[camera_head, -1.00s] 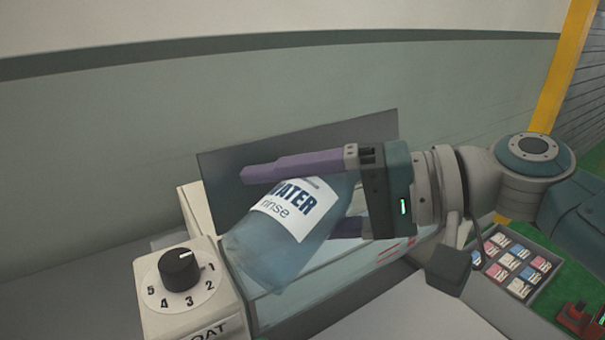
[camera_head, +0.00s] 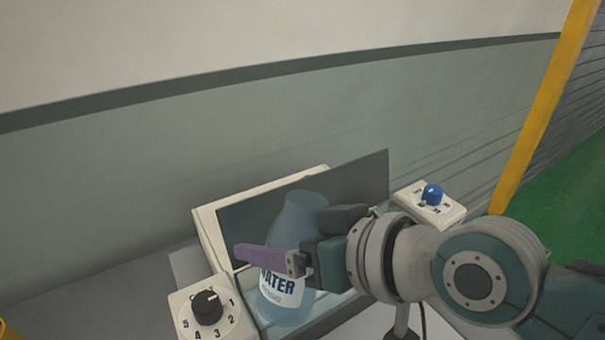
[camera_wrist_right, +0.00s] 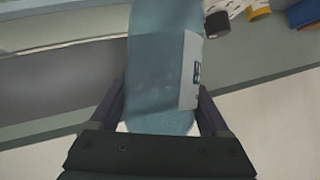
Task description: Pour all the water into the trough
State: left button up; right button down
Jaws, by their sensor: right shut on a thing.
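A translucent blue bottle (camera_head: 288,228) with a white WATER label stands nearly upright, leaning slightly, in the head view. My right gripper (camera_head: 272,262) is shut on it, with a purple finger across the front just above the label. The right wrist view shows the bottle (camera_wrist_right: 163,70) between the two fingers. The trough (camera_head: 335,309), with pale clear walls, lies under and around the lower bottle, partly hidden by bottle and arm. I cannot tell whether the bottle touches it or how much water is inside. My left gripper is out of view.
A dark upright panel (camera_head: 360,180) stands behind the bottle. A white box with a black numbered dial (camera_head: 207,307) is at left, and one with a blue knob (camera_head: 432,194) is at right. The wall is behind; a yellow post (camera_head: 545,115) stands at right.

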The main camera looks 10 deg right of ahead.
aim_at(272, 224)
jog(key=shift+s+a+r+n+h+p, duration=0.15)
jog(key=shift+s+a+n+h+p, duration=0.2)
jog(key=shift+n+p, duration=0.2)
jog(key=shift+r+n+t+h+p, duration=0.45)
jog(key=shift+t+p, duration=0.15)
jog(key=shift+p, duration=0.25)
notch_tip(272, 224, up, 5)
jog(key=p, duration=0.5)
jog(key=w+d+r+m+t+h, duration=0.1)
jog(key=d+r, duration=0.2)
jog(key=d, duration=0.4)
jog(key=w+d+r+h, duration=0.1)
jog(key=d+r, duration=0.2)
jog(key=d, duration=0.4)
jog(key=s+d+r+n+y, duration=0.15)
jog(key=d+r, duration=0.25)
jog(key=r, duration=0.7)
jog(key=s+a+r+n+g+y, duration=0.4)
jog(key=s+r+n, duration=0.1)
jog(key=s+r, duration=0.5)
notch_tip(272, 224, up, 19)
jog(key=p, duration=2.2)
jog(key=shift+s+f+g, duration=0.15)
jog(key=shift+f+g, duration=0.05)
jog(key=shift+g, duration=0.1)
